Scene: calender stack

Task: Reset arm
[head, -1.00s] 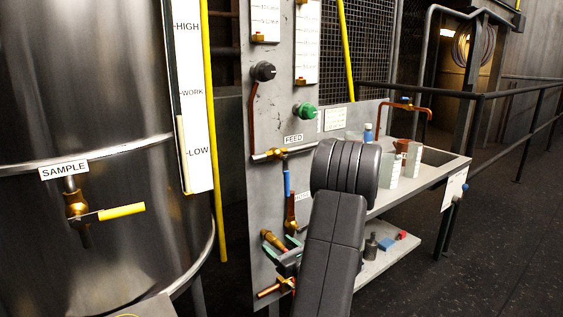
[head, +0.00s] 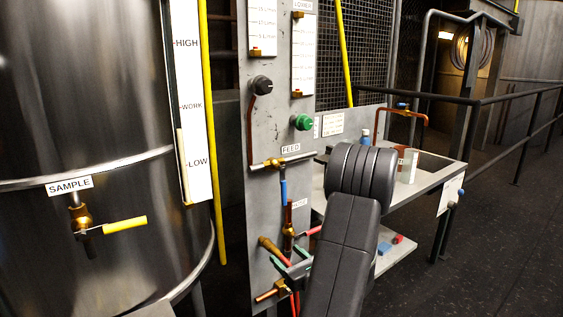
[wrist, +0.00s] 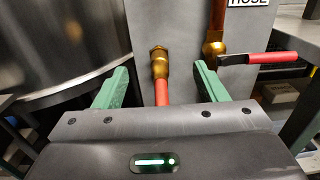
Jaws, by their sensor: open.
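My gripper (wrist: 160,85) is open, with its two green fingers spread wide in the wrist view. A red hose (wrist: 162,93) with a brass fitting (wrist: 158,62) shows between the fingers, apart from both of them. The fitting's upper end meets the grey panel (wrist: 180,20). In the head view my gripper (head: 291,268) is low in front of the panel, partly hidden behind my dark arm.
A brass valve with a red lever (wrist: 272,57) sits close to the right finger. The steel tank (head: 80,130) with its yellow-handled sample valve (head: 120,225) stands left. A bench (head: 435,178) and railing are right, with open floor (head: 500,250) beyond.

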